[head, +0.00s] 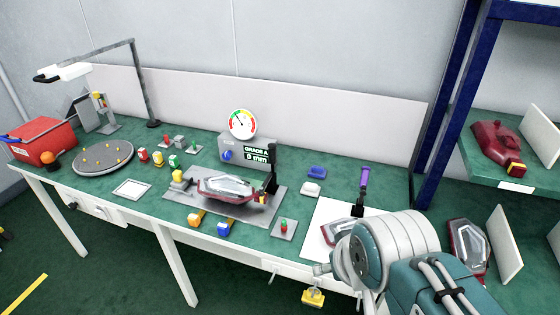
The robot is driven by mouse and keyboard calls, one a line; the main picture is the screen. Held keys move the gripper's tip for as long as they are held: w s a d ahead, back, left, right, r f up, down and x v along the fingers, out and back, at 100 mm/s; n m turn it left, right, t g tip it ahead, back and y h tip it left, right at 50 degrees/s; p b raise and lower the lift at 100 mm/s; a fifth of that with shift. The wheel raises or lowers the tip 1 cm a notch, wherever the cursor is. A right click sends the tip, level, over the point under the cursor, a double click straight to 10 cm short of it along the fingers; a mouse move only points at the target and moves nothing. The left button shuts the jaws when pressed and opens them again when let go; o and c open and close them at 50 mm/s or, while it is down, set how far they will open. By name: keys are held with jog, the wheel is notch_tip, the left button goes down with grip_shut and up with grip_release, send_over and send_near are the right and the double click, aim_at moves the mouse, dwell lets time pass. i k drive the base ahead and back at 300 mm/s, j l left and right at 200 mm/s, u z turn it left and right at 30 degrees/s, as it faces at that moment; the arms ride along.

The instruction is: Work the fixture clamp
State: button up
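A tail lamp (228,187) with a clear lens and dark red edge lies on a grey fixture plate (180,200) in the middle of the bench. A black upright piece (271,166), which looks like a clamp lever, stands at the plate's right end, close to the lamp. A small yellow-topped block (179,177) stands at the plate's left end. Whether anything presses on the lamp is too small to tell. My arm fills the lower right, in front of the bench edge. My gripper does not show; I cannot tell whether it is open or shut.
A dial gauge (242,124) and display box (257,153) stand behind the fixture. A purple-handled tool (364,180) stands by a white sheet (325,215). A turntable (103,158) and red bin (43,142) are left. Another lamp (467,245) and blue shelving (455,100) are right.

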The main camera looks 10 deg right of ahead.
aim_at(272, 146)
jog(key=i+j+z, duration=0.65)
jog(key=i, duration=0.25)
